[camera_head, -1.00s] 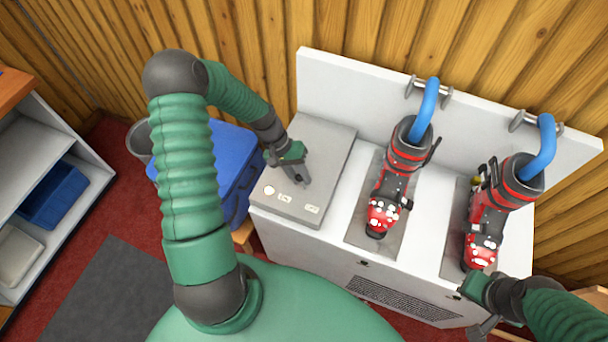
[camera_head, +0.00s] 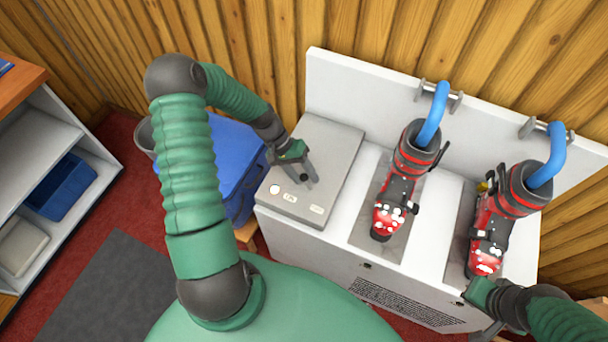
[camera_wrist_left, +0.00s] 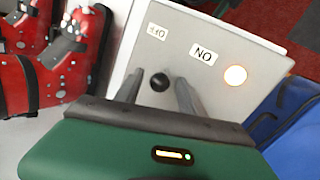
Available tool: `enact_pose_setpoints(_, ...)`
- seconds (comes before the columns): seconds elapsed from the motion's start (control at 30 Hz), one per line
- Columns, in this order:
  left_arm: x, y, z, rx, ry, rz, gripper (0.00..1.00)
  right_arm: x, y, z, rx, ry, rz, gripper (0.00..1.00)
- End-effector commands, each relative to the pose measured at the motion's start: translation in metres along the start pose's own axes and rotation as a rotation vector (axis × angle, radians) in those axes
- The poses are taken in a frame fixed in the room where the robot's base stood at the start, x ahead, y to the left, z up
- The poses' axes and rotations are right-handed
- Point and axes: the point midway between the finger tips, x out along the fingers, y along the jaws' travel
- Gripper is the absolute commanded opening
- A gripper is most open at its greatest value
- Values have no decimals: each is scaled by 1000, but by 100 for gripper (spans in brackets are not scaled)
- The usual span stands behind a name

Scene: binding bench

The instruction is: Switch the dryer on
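The dryer is a white cabinet (camera_head: 345,262) with a sloping grey control box (camera_head: 330,150) at its left end. The box carries a round, bright lamp (camera_head: 275,189), an ON label (camera_head: 290,198) and an OFF label (camera_head: 316,208). In the left wrist view, a black knob (camera_wrist_left: 159,83) stands on the panel below the labels; the lamp (camera_wrist_left: 236,75) glows white with an orange rim. My left gripper (camera_head: 307,181) is over the box, its fingers apart, with the knob showing between them; I see no clear contact. My right gripper (camera_head: 487,330) is low at the right, its fingers mostly hidden.
Two red-black boots (camera_head: 398,190) (camera_head: 492,225) sit on the dryer with blue hoses (camera_head: 431,115) above them. A blue bin (camera_head: 225,160) stands left of the dryer. A white shelf (camera_head: 45,135) is at the far left. A wooden wall is behind.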

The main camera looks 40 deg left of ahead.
Motion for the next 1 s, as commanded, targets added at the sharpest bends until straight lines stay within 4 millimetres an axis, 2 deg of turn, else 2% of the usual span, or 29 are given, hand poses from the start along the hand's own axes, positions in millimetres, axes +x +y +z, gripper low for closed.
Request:
enact_pose_setpoints(0.2, -2, 0, 0, 0, 0, 0, 46, 0, 0, 0, 0, 0, 0, 0)
enact_pose_setpoints(0.33, -17, 0, 0, 0, 2, -1, 46, 0, 0, 0, 0, 0, 0, 0)
enact_pose_setpoints(0.47, -50, -1, -1, 0, 5, -2, 46, -1, 0, 0, 0, 0, 0, 0)
enact_pose_setpoints(0.7, -121, -1, -2, -1, 3, -1, 46, -2, 0, 0, 0, 0, 0, 0)
enact_pose_setpoints(0.8, -144, -2, -2, -2, 2, 0, 46, -2, 0, 0, 0, 0, 0, 0)
enact_pose_setpoints(0.9, -159, -2, -3, -1, 0, 0, 46, -2, 0, 0, 0, 0, 0, 0)
enact_pose_setpoints(1.0, -166, -2, -2, -1, -2, 1, 46, -2, 0, 0, 0, 0, 0, 0)
